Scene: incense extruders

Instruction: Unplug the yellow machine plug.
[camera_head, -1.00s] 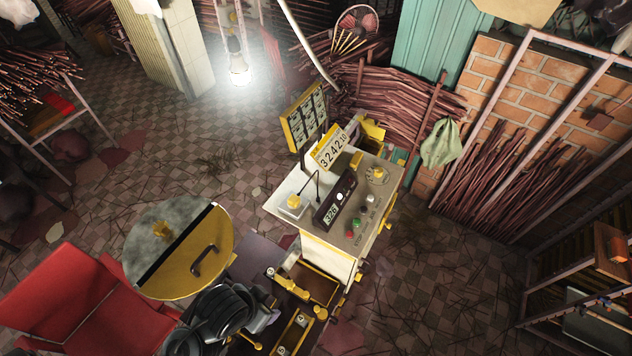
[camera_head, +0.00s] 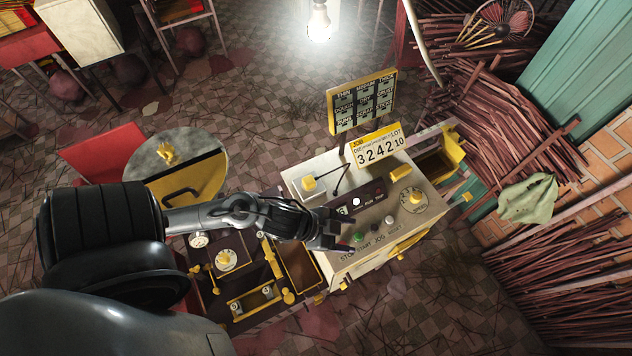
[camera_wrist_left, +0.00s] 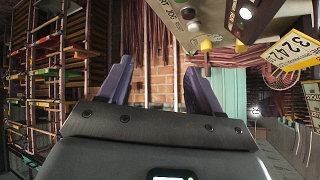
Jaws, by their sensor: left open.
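The machine is a pale cabinet (camera_head: 385,238) with yellow fittings, topped by buttons, a dial (camera_head: 413,200) and a small display. I cannot tell for certain which yellow part is the plug. A small yellow piece (camera_head: 467,197) sticks out at the cabinet's right side in the head view. My left gripper (camera_head: 346,230) appears over the front left part of the control top, open and empty. In the left wrist view its two fingers (camera_wrist_left: 160,82) are spread with nothing between them; the machine's panel (camera_wrist_left: 205,15) is at the upper right. My right gripper is out of view.
A job sign (camera_head: 378,146) and a yellow-framed board (camera_head: 362,100) stand at the back of the machine. Bundles of sticks (camera_head: 490,125) lean behind at the right. Tiled floor is open beyond.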

